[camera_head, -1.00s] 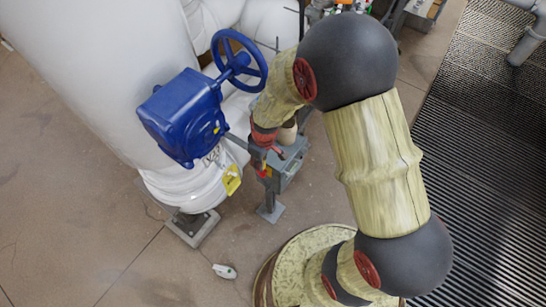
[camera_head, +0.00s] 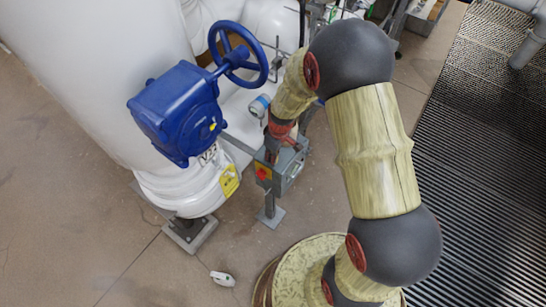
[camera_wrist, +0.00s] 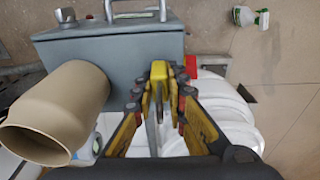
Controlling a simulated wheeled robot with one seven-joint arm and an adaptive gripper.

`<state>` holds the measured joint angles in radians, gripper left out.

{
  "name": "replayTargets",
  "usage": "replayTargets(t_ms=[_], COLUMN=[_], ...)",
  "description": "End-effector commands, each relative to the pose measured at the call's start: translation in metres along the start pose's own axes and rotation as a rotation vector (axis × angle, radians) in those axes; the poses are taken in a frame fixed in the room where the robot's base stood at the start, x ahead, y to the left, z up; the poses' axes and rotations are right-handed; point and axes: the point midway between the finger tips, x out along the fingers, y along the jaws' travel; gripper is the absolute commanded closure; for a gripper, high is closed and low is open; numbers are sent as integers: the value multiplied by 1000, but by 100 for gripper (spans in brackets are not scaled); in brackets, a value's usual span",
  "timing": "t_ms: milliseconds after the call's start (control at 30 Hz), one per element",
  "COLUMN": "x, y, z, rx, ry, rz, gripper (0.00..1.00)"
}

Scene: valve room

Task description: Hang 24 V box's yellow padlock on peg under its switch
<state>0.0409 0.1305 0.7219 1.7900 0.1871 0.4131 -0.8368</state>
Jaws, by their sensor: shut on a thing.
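The grey 24 V box (camera_head: 291,160) stands on a post below my arm. Its red switch on a yellow plate (camera_head: 263,172) faces left; in the wrist view the red switch (camera_wrist: 191,66) shows just right of the fingers. My gripper (camera_wrist: 160,88) is shut on the yellow padlock (camera_wrist: 160,70), whose grey shackle (camera_wrist: 154,130) points towards the camera. The padlock is close to the box's switch side; I cannot tell whether it touches. The peg is not discernible. In the head view my wrist covers the fingers and padlock.
A tan cylinder (camera_wrist: 55,115) is close on the left in the wrist view. A blue valve gearbox (camera_head: 178,110) with handwheel (camera_head: 238,53) stands left of the box. A blue-faced gauge (camera_head: 259,105) is behind. A small white item (camera_head: 222,279) lies on the floor.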

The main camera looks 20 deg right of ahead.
Motion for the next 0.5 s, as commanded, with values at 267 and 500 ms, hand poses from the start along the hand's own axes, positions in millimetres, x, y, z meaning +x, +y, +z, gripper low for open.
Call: replayTargets(t_ms=[267,500], x=[0,2], y=[0,0], z=[-1,-1], rx=[-1,-1], ry=[2,2], rz=[1,2], gripper=[100,78])
